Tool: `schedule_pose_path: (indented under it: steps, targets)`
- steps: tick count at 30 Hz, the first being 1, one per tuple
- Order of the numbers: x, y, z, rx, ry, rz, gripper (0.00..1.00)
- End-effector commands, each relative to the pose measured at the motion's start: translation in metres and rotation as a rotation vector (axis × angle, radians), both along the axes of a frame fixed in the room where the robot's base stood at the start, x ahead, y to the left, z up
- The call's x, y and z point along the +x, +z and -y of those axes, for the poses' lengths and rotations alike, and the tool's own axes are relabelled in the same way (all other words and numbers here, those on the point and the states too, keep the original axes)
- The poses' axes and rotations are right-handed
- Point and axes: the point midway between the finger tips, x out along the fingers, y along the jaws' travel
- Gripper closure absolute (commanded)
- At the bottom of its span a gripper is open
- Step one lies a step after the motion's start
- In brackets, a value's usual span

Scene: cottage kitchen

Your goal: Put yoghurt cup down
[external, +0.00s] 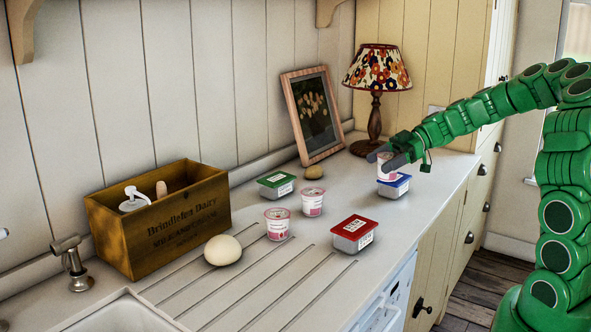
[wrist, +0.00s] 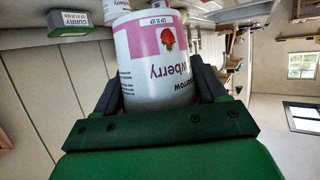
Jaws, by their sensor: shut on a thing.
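My gripper (external: 383,157) is shut on a white and pink yoghurt cup (wrist: 160,62), which fills the middle of the wrist view with a strawberry picture and upside-down lettering. In the external view the held cup (external: 384,168) is partly hidden by the fingers. It appears just behind or above a blue-lidded tub (external: 394,187); I cannot tell whether they touch. Two similar yoghurt cups, a nearer one (external: 277,225) and a farther one (external: 312,203), stand upright on the white counter (external: 385,222), left of my gripper.
A red-lidded tub (external: 354,234) and a green-lidded tub (external: 276,185) flank the standing cups. A pale egg-shaped object (external: 222,250), a wooden crate (external: 170,230) and the sink (external: 125,315) are left. A lamp (external: 376,85) and picture frame (external: 312,115) stand behind. Bare counter lies between the red and blue tubs.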

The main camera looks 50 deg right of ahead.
Motion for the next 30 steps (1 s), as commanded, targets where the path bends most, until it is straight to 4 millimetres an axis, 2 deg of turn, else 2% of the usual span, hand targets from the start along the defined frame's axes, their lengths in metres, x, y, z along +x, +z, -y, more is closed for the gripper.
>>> schedule_pose_path:
  steps: [9,18,23,30]
  targets:
    - [0.025,0.013,0.009,-0.007,0.116,0.0,0.64]
    - [0.035,0.02,0.011,-0.011,0.185,-0.009,0.64]
    - [0.04,0.018,0.012,-0.012,0.194,-0.013,0.64]
    - [0.063,0.007,0.019,-0.013,0.192,-0.013,0.64]
